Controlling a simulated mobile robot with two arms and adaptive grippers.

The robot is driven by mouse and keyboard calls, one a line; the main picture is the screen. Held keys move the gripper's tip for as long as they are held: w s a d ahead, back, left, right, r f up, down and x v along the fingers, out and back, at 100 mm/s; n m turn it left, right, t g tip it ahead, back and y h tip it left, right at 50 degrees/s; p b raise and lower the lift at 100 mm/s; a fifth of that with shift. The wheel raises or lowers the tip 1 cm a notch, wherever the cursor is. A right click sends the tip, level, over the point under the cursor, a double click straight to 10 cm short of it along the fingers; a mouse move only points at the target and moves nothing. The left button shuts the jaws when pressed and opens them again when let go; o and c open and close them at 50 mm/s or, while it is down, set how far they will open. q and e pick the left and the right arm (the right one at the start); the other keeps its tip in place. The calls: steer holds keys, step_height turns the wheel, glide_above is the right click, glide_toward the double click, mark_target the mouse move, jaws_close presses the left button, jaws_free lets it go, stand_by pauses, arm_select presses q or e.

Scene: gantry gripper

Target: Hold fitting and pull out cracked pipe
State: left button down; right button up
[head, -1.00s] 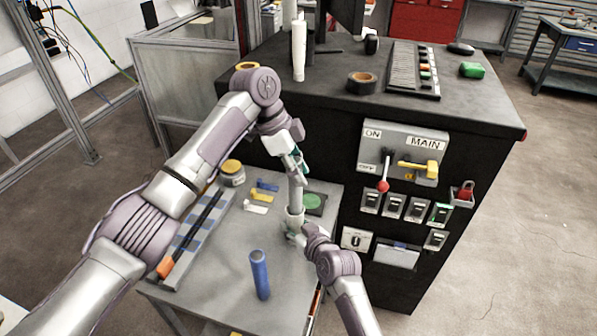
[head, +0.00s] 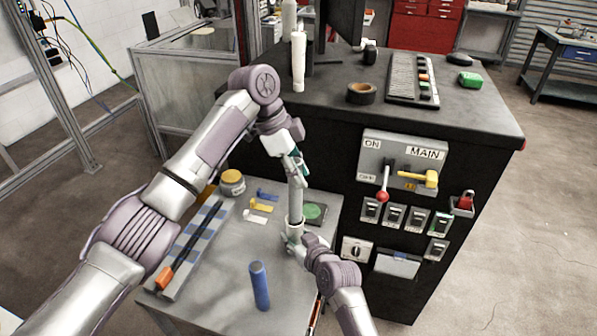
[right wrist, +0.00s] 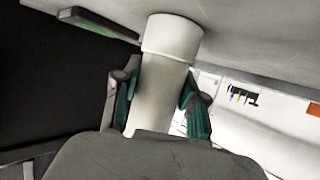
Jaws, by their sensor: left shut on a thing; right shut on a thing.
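A slim grey pipe (head: 296,202) stands upright on the bench, its foot in a pale fitting (head: 295,224); no crack is visible at this size. My left gripper (head: 299,171) is shut on the pipe's upper part, coming from above. My right gripper (head: 291,241) is shut on the fitting, low by the bench top. In the right wrist view the fitting (right wrist: 162,92), with its wider collar (right wrist: 172,38), lies between the green finger pads of my right gripper (right wrist: 160,108).
The bench (head: 222,262) holds a yellow-lidded jar (head: 232,183), small coloured clips (head: 261,206), a green disc (head: 313,212) and a tray (head: 197,247) with a dark rod. A black cabinet with a switch panel (head: 398,160) stands close on the right.

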arm_select(q)
steer(key=shift+r, duration=0.1)
steer(key=shift+r, duration=1.4)
arm_select(e)
steer(key=o, duration=1.2)
